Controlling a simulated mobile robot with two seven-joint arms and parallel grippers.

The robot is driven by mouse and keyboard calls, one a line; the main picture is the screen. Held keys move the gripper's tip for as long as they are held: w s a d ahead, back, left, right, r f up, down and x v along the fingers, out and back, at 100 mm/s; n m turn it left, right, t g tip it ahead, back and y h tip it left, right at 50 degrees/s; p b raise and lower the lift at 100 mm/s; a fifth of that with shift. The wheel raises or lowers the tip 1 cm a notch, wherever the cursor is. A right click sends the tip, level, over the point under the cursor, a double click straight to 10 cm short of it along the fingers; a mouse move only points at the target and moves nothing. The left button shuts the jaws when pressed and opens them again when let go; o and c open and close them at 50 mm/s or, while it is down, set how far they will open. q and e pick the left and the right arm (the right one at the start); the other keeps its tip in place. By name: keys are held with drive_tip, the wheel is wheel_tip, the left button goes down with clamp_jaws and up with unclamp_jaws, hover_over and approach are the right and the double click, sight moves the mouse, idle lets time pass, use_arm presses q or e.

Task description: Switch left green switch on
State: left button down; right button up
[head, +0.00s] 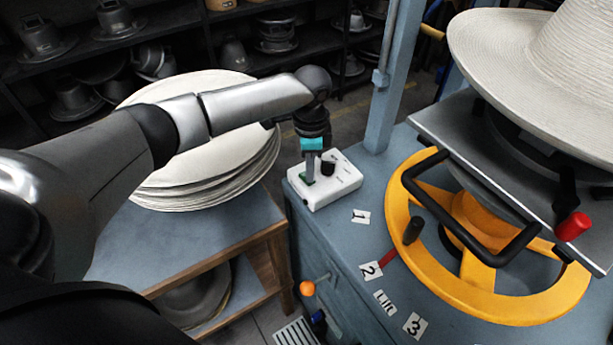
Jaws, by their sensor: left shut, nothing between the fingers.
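A white switch box (336,190) sits on the blue-grey cabinet top near its left corner. A black knob (327,167) stands on the box, right of my fingers. A small patch of green (304,177) shows on the left part of the box, beside my fingertips; it is partly hidden by them. My left gripper (310,180) reaches down from above with its fingers shut and empty, at or just above the green part. I cannot tell whether it touches or which way the switch is set. My right gripper is not in view.
A yellow wheel (402,262) with black handles stands right of the box, under a metal plate (470,140) and a pale straw hat (575,55). A blue post (388,85) rises behind. Stacked pale hat blanks (205,185) lie on a table at left.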

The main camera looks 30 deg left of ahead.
use_arm(q)
drive_tip(key=shift+f, duration=0.6)
drive_tip(key=shift+s, duration=0.1)
wheel_tip(320, 180, up, 7)
drive_tip(key=p, duration=0.8)
drive_tip(key=shift+r, duration=0.1)
idle(0.6)
